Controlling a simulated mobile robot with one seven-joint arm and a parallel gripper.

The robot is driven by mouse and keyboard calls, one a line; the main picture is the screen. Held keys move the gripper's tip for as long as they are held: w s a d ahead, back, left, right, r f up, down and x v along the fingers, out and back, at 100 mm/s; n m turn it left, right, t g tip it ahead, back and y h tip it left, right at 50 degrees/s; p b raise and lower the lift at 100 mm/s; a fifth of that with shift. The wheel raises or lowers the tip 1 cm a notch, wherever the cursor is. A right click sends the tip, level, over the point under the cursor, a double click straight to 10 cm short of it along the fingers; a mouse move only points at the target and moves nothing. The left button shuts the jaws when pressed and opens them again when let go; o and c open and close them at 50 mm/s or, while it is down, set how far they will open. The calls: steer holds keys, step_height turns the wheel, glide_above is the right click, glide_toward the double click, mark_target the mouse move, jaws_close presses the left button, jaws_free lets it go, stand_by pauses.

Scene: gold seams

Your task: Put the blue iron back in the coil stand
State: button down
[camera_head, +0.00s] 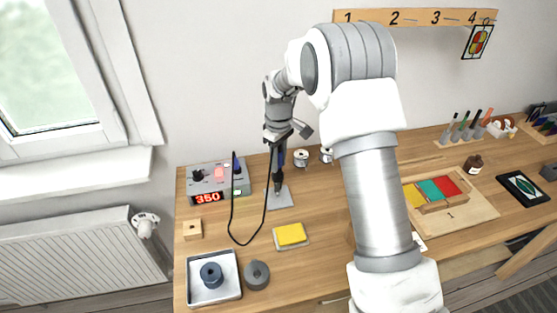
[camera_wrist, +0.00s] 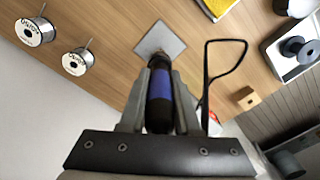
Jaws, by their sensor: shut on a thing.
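The blue iron (camera_wrist: 160,92) is upright between the fingers of my gripper (camera_wrist: 157,68), which is shut on its blue and black handle. In the head view my gripper (camera_head: 278,180) points down over the grey square base of the coil stand (camera_head: 286,200). The stand's base also shows in the wrist view (camera_wrist: 160,41), just beyond the fingertips. The coil and the iron's tip are hidden by my gripper and the handle, so I cannot tell whether the iron is inside the coil.
A black cable (camera_head: 233,210) loops left of my gripper. The station (camera_head: 212,176) reads 350. Solder spools (camera_head: 301,158) stand to the right, a yellow sponge (camera_head: 291,234) in front. A tray (camera_head: 234,291) holds a dark spool; a wooden block (camera_head: 192,229) sits behind it.

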steer(key=shift+c, duration=0.3)
jaws_free()
stand_by(0.4)
steer(key=shift+r+p, duration=2.25)
steer(key=shift+r, duration=1.3)
